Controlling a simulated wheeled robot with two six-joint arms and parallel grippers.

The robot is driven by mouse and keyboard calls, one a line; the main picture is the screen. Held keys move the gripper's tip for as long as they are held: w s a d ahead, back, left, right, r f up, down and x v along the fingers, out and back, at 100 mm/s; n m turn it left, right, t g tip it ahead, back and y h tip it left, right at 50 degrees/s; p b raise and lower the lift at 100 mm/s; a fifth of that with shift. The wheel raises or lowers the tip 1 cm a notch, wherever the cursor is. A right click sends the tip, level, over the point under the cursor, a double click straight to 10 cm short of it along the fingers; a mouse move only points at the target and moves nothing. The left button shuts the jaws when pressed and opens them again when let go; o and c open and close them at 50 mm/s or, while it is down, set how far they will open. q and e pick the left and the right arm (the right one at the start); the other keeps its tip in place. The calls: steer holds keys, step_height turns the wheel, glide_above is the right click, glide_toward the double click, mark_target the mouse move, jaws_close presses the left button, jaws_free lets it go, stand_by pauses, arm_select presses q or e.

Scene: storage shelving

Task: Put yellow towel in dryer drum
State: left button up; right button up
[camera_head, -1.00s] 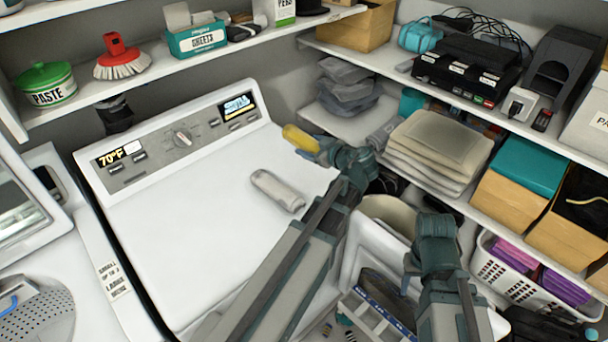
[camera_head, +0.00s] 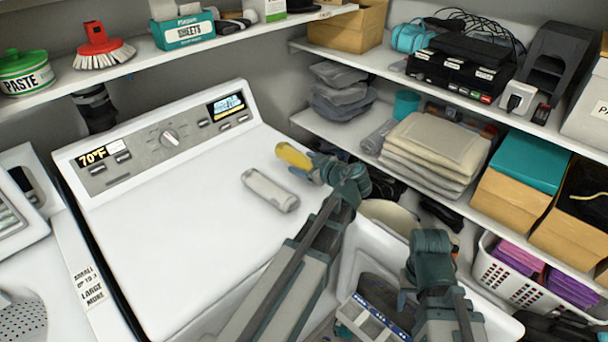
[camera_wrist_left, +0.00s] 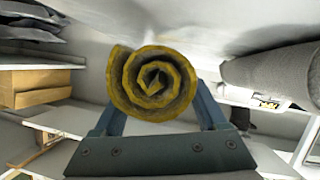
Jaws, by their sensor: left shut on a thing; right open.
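The yellow towel (camera_head: 293,155) is rolled up and held over the right part of the white dryer top (camera_head: 180,220). My left gripper (camera_head: 314,168) is shut on it. In the left wrist view, the spiral end of the yellow towel (camera_wrist_left: 153,83) shows between the fingers of my left gripper (camera_wrist_left: 160,112). My right gripper (camera_head: 406,288) is open and empty, low on the right, near a white-edged recess. Its fingers are hard to make out. The dryer drum cannot be made out.
A grey roll (camera_head: 270,190) lies on the machine top beside the held towel; it also shows in the left wrist view (camera_wrist_left: 270,76). Shelves at right hold stacked folded cloths (camera_head: 435,150) and boxes. A white basket (camera_head: 500,275) stands lower right. The machine top's left is clear.

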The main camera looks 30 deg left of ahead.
arm_select(q)
steer(key=shift+f+b, duration=0.4)
steer(key=shift+f, duration=0.55)
arm_select(e)
steer(key=shift+f, duration=0.95)
arm_select(q)
steer(key=shift+f+b, duration=0.25)
steer(key=shift+b, duration=0.05)
steer(key=o, duration=1.5)
steer(key=shift+r, duration=0.1)
arm_select(e)
steer(key=shift+f, duration=0.2)
arm_select(q)
steer(key=shift+o, duration=0.2)
